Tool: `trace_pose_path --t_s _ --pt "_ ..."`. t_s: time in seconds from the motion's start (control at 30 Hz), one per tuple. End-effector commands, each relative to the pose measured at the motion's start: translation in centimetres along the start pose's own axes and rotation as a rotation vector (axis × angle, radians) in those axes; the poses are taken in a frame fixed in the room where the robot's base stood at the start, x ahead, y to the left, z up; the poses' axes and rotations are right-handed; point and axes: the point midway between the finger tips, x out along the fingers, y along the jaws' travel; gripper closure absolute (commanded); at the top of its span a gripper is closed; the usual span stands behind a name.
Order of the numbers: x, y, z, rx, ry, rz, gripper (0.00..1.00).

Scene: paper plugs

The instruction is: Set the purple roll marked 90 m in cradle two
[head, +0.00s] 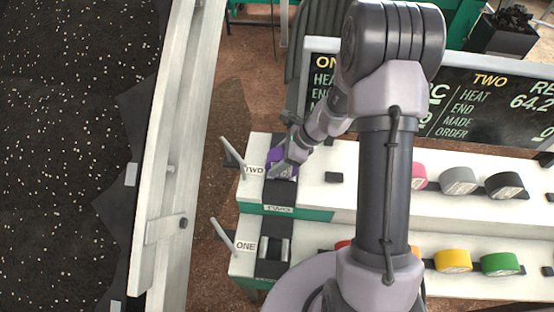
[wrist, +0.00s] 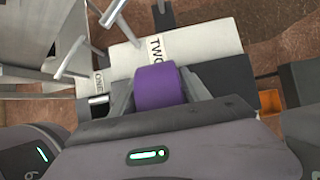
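The purple roll (head: 273,157) is at cradle two (head: 280,194), the upper dark cradle beside the white TWO label, in the head view. My gripper (head: 283,168) is over it and hides part of it. In the wrist view the purple roll (wrist: 160,87) sits between the two grey fingers of my gripper (wrist: 160,92), with a finger against each side. The gripper looks shut on it. I cannot read a 90 m mark on the roll. Whether the roll rests in the cradle or is held just above it, I cannot tell.
Cradle one (head: 272,249) is in the lower step and looks empty. Levers stand at the left by the TWO (head: 233,153) and ONE (head: 224,234) labels. Pink (head: 419,176), grey (head: 459,181), black (head: 505,186), yellow (head: 453,260) and green (head: 500,263) rolls lie right of my arm.

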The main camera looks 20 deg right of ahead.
Motion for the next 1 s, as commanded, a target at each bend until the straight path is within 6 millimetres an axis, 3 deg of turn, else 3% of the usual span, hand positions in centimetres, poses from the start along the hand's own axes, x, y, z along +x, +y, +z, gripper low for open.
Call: trace_pose_path --t_s 0.37,0.47,0.7,0.9,1.0 --pt "-0.4 0.0 0.2 0.000 0.000 0.000 0.33" --pt "-2.1 -0.1 0.4 0.000 -0.001 -0.003 0.33" --pt "-9.1 -0.1 0.5 0.000 -0.001 -0.004 0.33" --pt "-12.1 0.0 0.3 -0.001 0.000 -0.001 0.33" --pt "-13.8 0.6 1.8 -0.082 0.015 -0.008 0.33"
